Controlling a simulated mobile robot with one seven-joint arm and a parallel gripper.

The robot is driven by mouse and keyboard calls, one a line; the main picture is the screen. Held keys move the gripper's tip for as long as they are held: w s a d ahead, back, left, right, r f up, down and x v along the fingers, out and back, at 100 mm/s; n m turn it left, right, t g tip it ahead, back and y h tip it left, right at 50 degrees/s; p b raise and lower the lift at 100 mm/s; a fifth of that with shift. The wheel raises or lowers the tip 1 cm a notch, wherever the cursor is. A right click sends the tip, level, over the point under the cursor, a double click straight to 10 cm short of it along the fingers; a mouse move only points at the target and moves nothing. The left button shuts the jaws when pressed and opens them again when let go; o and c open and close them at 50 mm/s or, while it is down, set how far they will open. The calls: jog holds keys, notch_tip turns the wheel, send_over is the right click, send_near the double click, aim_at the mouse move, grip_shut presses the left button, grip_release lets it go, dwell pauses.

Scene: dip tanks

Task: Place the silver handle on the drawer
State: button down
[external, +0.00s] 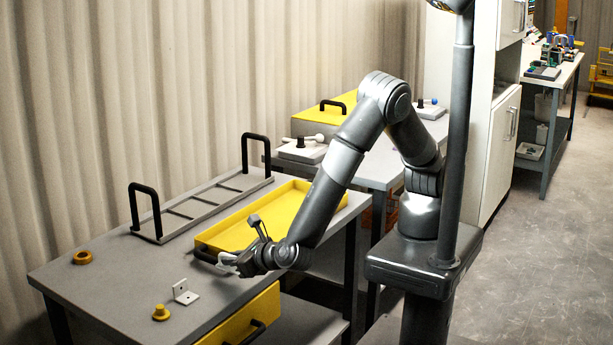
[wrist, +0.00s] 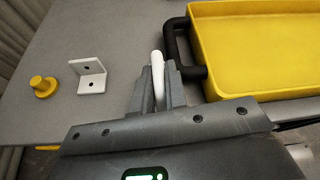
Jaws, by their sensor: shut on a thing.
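My gripper (external: 236,264) is low over the grey table, beside the front left corner of the yellow tray. In the wrist view my gripper (wrist: 157,80) is shut on a slim, pale rod-like piece, which looks like the silver handle (wrist: 157,62). Its tip shows between the fingers, and the rest is hidden by them. A pale bit of the handle (external: 226,258) also shows at the fingertips in the external view.
A yellow tray (external: 203,241) with a black handle (wrist: 177,45) lies right of the gripper. A white bracket (external: 185,292), a yellow knob (external: 161,313) and an orange ring (external: 82,257) stand left. A grey rack (external: 160,239) with black handles is behind. Bare tabletop lies between.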

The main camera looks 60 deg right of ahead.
jog(key=w+d+r, duration=0.4)
jog(key=d+r, duration=0.2)
jog(key=d, duration=0.4)
jog(key=shift+w+d+r, duration=0.2)
jog(key=shift+w+r, duration=0.1)
jog(key=shift+w, duration=0.1)
jog(key=w+d+m+h, duration=0.1)
jog(key=w+d+h, duration=0.1)
jog(key=w+d, duration=1.65)
jog(key=d, duration=1)
jog(key=w+d+m+h, duration=0.1)
jog(key=w+d, duration=0.2)
jog(key=d, duration=0.9)
jog(key=shift+m+g, duration=0.3)
jog(key=shift+w+r, duration=0.1)
